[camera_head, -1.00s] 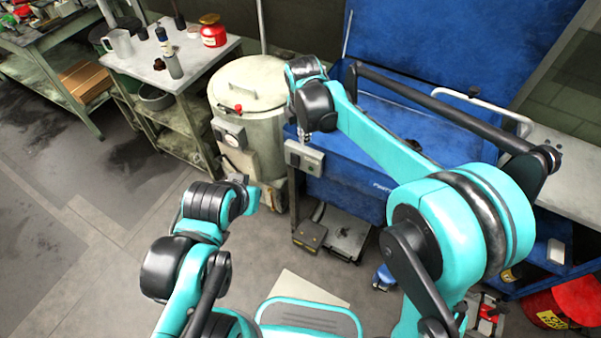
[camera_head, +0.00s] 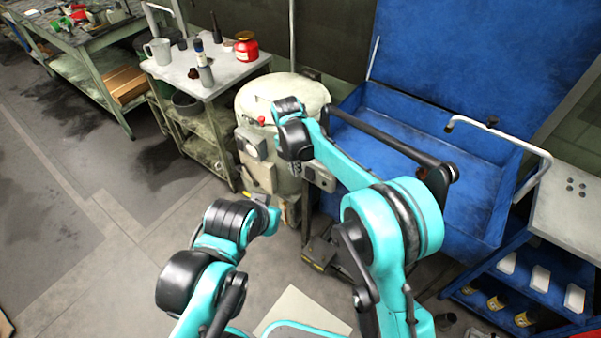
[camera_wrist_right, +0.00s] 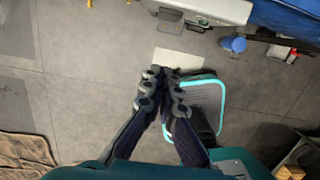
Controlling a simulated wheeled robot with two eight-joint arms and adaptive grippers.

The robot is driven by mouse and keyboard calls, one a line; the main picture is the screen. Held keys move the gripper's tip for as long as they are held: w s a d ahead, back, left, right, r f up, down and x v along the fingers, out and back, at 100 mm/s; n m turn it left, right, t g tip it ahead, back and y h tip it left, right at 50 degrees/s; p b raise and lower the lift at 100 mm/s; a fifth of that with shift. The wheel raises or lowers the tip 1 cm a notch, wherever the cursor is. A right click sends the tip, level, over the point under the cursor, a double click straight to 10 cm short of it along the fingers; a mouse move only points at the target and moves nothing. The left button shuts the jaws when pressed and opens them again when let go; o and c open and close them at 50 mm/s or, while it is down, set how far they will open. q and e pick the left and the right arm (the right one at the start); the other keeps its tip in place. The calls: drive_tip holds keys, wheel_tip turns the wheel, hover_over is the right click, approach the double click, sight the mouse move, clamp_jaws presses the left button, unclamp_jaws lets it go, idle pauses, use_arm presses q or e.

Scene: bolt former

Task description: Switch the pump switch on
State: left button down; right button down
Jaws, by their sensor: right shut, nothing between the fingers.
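A pale grey casing (camera_wrist_right: 205,8) is at that view's top edge. My left arm is low at the left, with its fingers hidden.
A cream drum (camera_head: 285,95) with a grey box and a red knob stands behind my right gripper. A grey table (camera_head: 190,70) with a mug, bottles and a red can is further left. A blue shelf rack (camera_head: 500,270) is at the right. Floor at the left is clear.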

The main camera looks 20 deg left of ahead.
sight(306, 176)
drive_tip(key=w+f+b, duration=0.1)
drive_tip(key=f, duration=0.2)
drive_tip(key=w+d+f+b, duration=0.1)
drive_tip(key=w+f+b, duration=0.1)
drive_tip(key=f, duration=0.1)
drive_tip(key=w+f+b, duration=0.1)
drive_tip(key=f, duration=0.2)
drive_tip(key=shift+w+d+f, duration=0.15)
drive_tip(key=shift+w+d, duration=0.25)
drive_tip(key=shift+w+d, duration=0.1)
drive_tip(key=shift+w, duration=0.2)
drive_tip(key=shift+f, duration=0.2)
drive_tip(key=shift+r, duration=0.1)
drive_tip(key=shift+r+p, duration=0.55)
drive_tip(key=shift+r, duration=0.2)
